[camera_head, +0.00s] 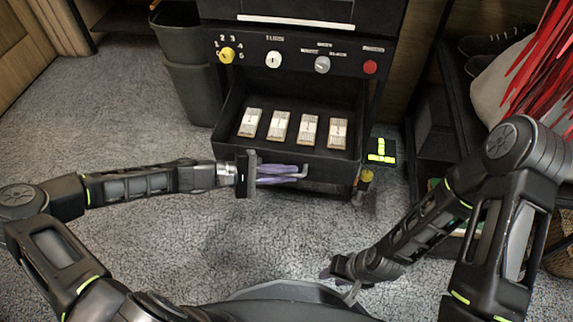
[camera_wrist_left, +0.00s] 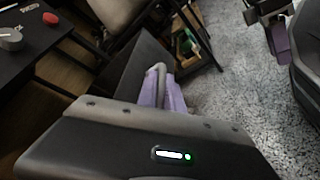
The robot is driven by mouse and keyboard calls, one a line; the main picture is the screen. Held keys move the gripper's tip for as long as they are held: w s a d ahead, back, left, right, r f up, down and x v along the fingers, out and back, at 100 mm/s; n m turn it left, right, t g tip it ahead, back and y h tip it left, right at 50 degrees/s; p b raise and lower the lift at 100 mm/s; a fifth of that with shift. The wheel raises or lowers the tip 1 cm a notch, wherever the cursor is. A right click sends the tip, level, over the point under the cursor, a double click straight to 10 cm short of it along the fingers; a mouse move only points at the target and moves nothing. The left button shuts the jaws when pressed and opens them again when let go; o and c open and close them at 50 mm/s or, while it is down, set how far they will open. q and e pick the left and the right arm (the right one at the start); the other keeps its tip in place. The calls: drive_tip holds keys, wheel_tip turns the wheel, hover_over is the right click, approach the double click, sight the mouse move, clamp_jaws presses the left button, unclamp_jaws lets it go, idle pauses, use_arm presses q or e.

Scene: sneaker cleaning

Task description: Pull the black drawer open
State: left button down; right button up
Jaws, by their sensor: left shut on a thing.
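The black drawer (camera_head: 322,174) stands pulled out from the black cabinet, its inside visible from above. Several pale labelled blocks (camera_head: 278,127) lie in a row in it. My left gripper (camera_head: 296,174) is at the drawer's front, its purple fingers shut on the grey drawer handle (camera_head: 301,171). The left wrist view shows the handle (camera_wrist_left: 160,75) between the purple fingers (camera_wrist_left: 168,95). My right gripper (camera_head: 340,282) hangs low over the carpet at the lower middle, apart from the drawer; its fingers are mostly hidden.
Above the drawer, a panel carries a yellow knob (camera_head: 227,55), a white knob (camera_head: 273,60), a grey knob (camera_head: 322,65) and a red button (camera_head: 370,67). A dark bin (camera_head: 190,90) stands at left. A shelf with shoes (camera_head: 490,45) is at right. Carpet in front is clear.

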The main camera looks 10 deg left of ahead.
use_arm(q)
drive_tip(key=shift+a+f, duration=0.1)
drive_tip(key=shift+a, duration=0.05)
drive_tip(key=c, duration=1.8)
unclamp_jaws()
drive_tip(key=shift+o, duration=0.2)
drive_tip(key=shift+s+a+r, duration=0.2)
drive_tip(key=shift+a+r, duration=0.05)
drive_tip(key=shift+a, duration=0.25)
drive_tip(key=p+v, duration=0.2)
drive_tip(key=v, duration=0.4)
drive_tip(key=shift+a, duration=0.35)
drive_tip(key=shift+s, duration=0.1)
